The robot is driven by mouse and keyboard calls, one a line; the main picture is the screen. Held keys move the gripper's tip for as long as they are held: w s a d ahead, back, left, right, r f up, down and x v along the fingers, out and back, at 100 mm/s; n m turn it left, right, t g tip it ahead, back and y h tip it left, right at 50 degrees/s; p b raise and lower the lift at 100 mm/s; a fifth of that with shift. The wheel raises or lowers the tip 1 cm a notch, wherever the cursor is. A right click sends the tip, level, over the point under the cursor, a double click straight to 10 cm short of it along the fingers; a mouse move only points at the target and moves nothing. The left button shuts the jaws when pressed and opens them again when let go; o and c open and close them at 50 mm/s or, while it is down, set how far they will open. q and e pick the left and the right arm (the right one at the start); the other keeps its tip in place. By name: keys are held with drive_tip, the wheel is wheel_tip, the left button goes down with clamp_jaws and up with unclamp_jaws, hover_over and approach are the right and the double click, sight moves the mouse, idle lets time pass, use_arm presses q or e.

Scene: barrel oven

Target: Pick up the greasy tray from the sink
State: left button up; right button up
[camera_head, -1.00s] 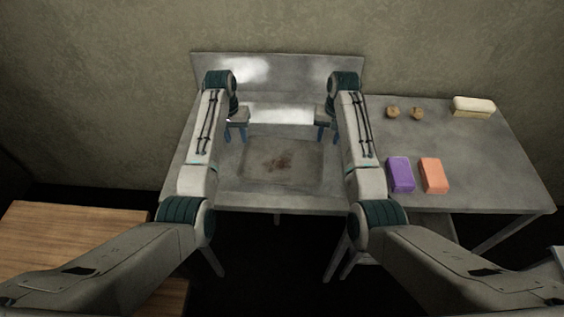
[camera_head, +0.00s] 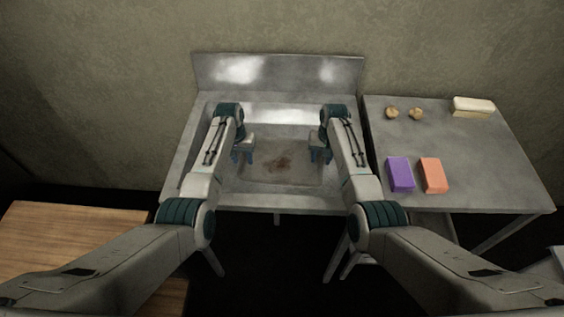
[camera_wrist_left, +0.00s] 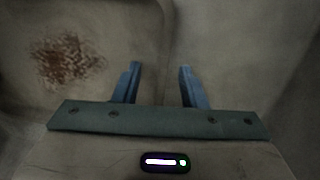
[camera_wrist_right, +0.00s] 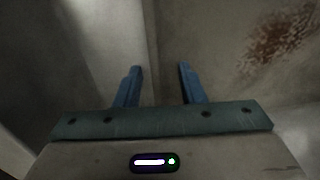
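The greasy tray (camera_head: 301,172) is a flat grey tray with a reddish-brown stain, lying in the metal sink (camera_head: 284,201). My left gripper (camera_head: 243,158) is over its left edge, and my right gripper (camera_head: 318,157) is over its right edge. In the left wrist view, my left gripper (camera_wrist_left: 158,68) has its fingers apart, and the tray (camera_wrist_left: 115,92) rim runs toward the gap. In the right wrist view, my right gripper (camera_wrist_right: 159,68) also has its fingers apart, with the tray (camera_wrist_right: 215,55) rim in line with the gap. Whether the fingers touch the rim cannot be told.
A metal table (camera_head: 460,150) adjoins the sink on the right. It holds a purple block (camera_head: 400,174), an orange block (camera_head: 434,175), two small brown items (camera_head: 392,113) and a cream block (camera_head: 473,106). A wooden surface (camera_head: 70,240) stands at the left front. The sink's backsplash (camera_head: 280,75) rises behind.

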use_arm(q)
clamp_jaws()
use_arm(e)
clamp_jaws()
use_arm(q)
drive_tip(key=shift+r, duration=0.15)
use_arm(e)
drive_tip(key=shift+r, duration=0.15)
